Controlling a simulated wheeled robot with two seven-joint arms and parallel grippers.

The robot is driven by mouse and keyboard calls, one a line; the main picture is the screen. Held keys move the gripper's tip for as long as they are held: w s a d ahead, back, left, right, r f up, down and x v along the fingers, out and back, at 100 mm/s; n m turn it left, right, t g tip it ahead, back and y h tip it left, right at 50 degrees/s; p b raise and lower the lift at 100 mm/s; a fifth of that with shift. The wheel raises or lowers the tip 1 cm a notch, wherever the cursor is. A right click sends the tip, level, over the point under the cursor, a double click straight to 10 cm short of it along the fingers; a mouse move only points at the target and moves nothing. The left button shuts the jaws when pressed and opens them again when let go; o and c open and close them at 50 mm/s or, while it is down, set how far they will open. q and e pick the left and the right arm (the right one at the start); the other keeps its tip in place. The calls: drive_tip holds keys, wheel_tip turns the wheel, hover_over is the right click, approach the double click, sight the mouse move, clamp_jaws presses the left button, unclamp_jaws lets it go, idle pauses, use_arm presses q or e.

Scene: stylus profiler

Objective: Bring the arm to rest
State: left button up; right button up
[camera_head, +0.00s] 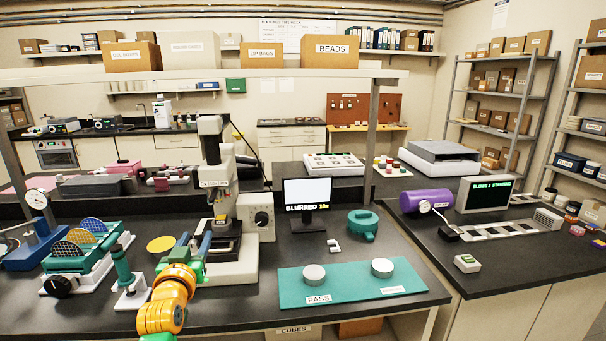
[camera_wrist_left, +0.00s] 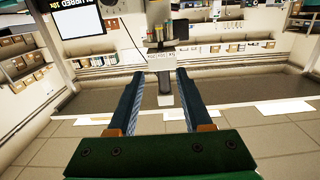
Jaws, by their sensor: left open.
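My left arm, with orange and green links, reaches in from the bottom of the head view. Its left gripper (camera_head: 194,241) has two dark green fingers pointing forward, in front of the stylus profiler (camera_head: 245,212), a white column on a pale base. In the left wrist view the fingers of the left gripper (camera_wrist_left: 158,76) stand apart with nothing between them. Part of the profiler's base is hidden behind the gripper; I cannot tell whether they touch. My right gripper is not in view.
A monitor (camera_head: 307,191) reading "BLURRED" stands right of the profiler. A teal mat (camera_head: 335,287) carries two grey round pieces. Left are a green wafer rack (camera_head: 75,262), a green-and-white stand (camera_head: 124,270) and a yellow disc (camera_head: 161,244). The bench (camera_head: 235,311) is bare near its front edge.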

use_arm(q)
drive_tip(key=s+d+f+m+g+h, duration=0.15)
drive_tip(key=s+f+g, duration=0.25)
drive_tip(key=s+f, duration=0.5)
drive_tip(key=s+d+f+m+g, duration=0.1)
drive_tip(key=s+d+f+g, duration=0.15)
drive_tip(key=s+f, duration=0.65)
drive_tip(key=s+d+f+g, duration=0.2)
drive_tip(key=s+f+g, duration=0.2)
drive_tip(key=s, duration=0.7)
drive_tip(key=s+d+f+g, duration=0.1)
drive_tip(key=s+f+g, duration=0.35)
drive_tip(key=s, duration=0.55)
wheel_tip(320, 180, down, 15)
drive_tip(key=m, duration=0.1)
drive_tip(key=s+a+f+g, duration=0.1)
drive_tip(key=s+a+f, duration=0.1)
drive_tip(key=s+f, duration=1)
drive_tip(key=shift+s+g+h, duration=0.3)
drive_tip(key=shift+s+h, duration=0.05)
drive_tip(key=shift+s, duration=0.5)
